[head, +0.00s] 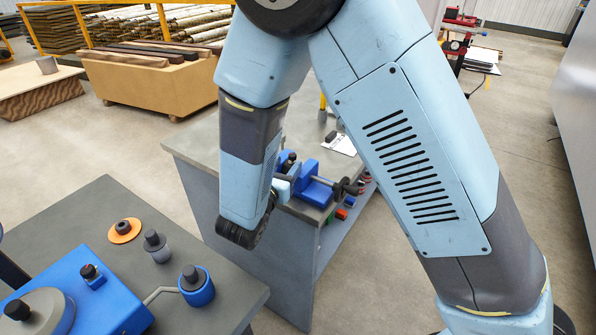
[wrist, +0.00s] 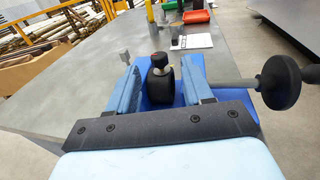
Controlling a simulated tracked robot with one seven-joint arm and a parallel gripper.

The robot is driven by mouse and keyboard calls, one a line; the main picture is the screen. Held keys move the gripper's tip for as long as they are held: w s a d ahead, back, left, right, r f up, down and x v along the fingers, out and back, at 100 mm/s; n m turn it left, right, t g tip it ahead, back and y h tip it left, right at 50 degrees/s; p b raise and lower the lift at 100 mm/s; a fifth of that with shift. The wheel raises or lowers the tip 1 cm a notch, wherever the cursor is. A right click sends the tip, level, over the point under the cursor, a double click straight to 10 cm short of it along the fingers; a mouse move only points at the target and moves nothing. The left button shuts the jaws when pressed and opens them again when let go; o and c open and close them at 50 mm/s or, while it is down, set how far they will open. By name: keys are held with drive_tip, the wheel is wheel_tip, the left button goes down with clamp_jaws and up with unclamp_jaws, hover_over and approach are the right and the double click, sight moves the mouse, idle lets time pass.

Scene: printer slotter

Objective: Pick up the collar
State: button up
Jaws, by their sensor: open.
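A dark round piece that looks like the collar (wrist: 160,86), with a silver neck and a black cap marked red, stands upright at the blue vise (wrist: 180,100). My gripper (wrist: 162,64) is open, with one blue finger on each side of the piece. Gaps show between the piece and both fingers, and I see no grip on it. In the head view my gripper (head: 284,181) is beside the blue vise (head: 314,190) on the grey bench, and the piece's dark top (head: 289,159) shows just above it. Its lower part is hidden.
The vise's dark handle (wrist: 281,83) sticks out close at the right. A paper sheet (wrist: 192,41) and red and green bins lie farther back. A nearer table (head: 95,205) holds an orange disc (head: 124,231), a grey cylinder (head: 157,248) and a blue cylinder (head: 197,289).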

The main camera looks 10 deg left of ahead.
sight(291, 159)
drive_tip(key=x, duration=0.4)
drive_tip(key=shift+w+d, duration=0.1)
drive_tip(key=shift+w, duration=0.3)
drive_tip(key=shift+c, duration=0.2)
clamp_jaws()
